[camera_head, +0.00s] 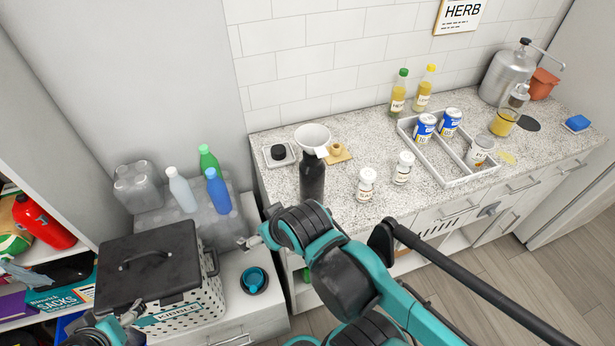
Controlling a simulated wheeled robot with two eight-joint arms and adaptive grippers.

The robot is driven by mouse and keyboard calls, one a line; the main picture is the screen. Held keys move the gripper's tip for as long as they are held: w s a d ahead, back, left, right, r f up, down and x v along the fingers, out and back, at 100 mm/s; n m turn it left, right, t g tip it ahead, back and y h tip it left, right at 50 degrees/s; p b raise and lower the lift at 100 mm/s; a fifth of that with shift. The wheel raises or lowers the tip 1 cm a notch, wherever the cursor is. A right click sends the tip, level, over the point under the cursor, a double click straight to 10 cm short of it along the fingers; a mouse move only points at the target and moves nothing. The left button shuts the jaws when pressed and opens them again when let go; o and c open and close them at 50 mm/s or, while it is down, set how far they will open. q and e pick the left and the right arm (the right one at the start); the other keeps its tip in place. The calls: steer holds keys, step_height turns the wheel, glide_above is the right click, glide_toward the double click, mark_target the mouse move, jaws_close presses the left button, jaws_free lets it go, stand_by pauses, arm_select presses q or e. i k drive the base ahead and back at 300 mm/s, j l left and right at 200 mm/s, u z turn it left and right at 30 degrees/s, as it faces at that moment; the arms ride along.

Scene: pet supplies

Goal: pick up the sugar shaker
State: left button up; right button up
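Two white shakers with printed labels stand upright on the speckled counter (330,215). One is the left white shaker (366,185), near the front edge; the other is the right white shaker (403,168), slightly farther back. The labels are too small to tell surely which is the sugar shaker. My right gripper (250,242) is left of both shakers, over the lower cabinet area and apart from them. My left gripper (131,317) is at the bottom left beside the kibble bin. Both gripper tips are small and partly hidden, so their opening is unclear.
A dark bottle with a white funnel (313,138) stands left of the shakers. A divided tray (455,180) with cans and a jar is to their right. A lidded kibble bin (150,265) and several bottles stand at left. Counter space around the shakers is mostly clear.

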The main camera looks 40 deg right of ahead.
mark_target(402, 167)
steer(key=j+z, duration=0.1)
steer(key=z, duration=0.75)
steer(key=k+z, duration=0.1)
steer(key=z, duration=0.3)
steer(key=k+j+z, duration=0.1)
steer(key=z, duration=0.75)
